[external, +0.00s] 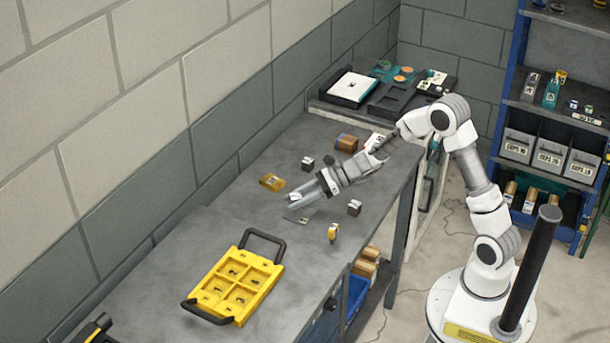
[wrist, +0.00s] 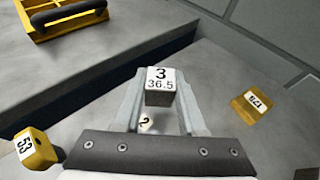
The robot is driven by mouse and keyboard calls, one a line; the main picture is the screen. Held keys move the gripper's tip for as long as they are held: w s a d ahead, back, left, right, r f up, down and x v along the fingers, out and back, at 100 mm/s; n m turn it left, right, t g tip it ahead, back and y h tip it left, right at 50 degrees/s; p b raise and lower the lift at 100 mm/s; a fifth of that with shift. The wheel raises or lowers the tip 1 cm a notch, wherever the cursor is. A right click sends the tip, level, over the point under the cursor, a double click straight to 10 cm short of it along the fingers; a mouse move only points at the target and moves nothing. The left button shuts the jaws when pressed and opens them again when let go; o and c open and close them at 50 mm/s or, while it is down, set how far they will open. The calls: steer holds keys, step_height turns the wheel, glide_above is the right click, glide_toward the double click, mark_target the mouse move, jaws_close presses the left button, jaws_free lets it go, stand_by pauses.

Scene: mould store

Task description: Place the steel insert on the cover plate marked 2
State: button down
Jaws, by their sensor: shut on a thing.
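My gripper (external: 308,196) is shut on the steel insert, a small grey block (wrist: 160,97) with a white label reading 3 and 36.5, held between the two fingertips in the wrist view. In the external view it is a small pale shape (external: 294,197) at the fingertips, above the bench. The cover plate (external: 295,217) lies flat on the bench under and just in front of the fingers. In the wrist view its white mark 2 (wrist: 146,122) shows between the fingers, below the insert; the rest is mostly hidden. The insert appears apart from the plate, but the exact gap is unclear.
A yellow tray (external: 206,299) with black handles stands nearer on the bench. Dark blocks (external: 308,163) and (external: 354,208), a yellow piece (external: 333,232) and a flat yellow piece (external: 271,182) lie around the gripper. Bare bench lies between plate and tray.

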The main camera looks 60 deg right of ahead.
steer(key=s+d+r+p, duration=0.2)
steer(key=s+d+r, duration=0.35)
steer(key=d, duration=0.35)
steer(key=b, duration=0.6)
glide_above(299, 213)
step_height(299, 213, down, 6)
steer(key=shift+f, duration=0.1)
steer(key=shift+f+b, duration=0.85)
steer(key=shift+f, duration=1.05)
steer(key=shift+f, duration=0.15)
steer(key=shift+c, duration=2.4)
jaws_free()
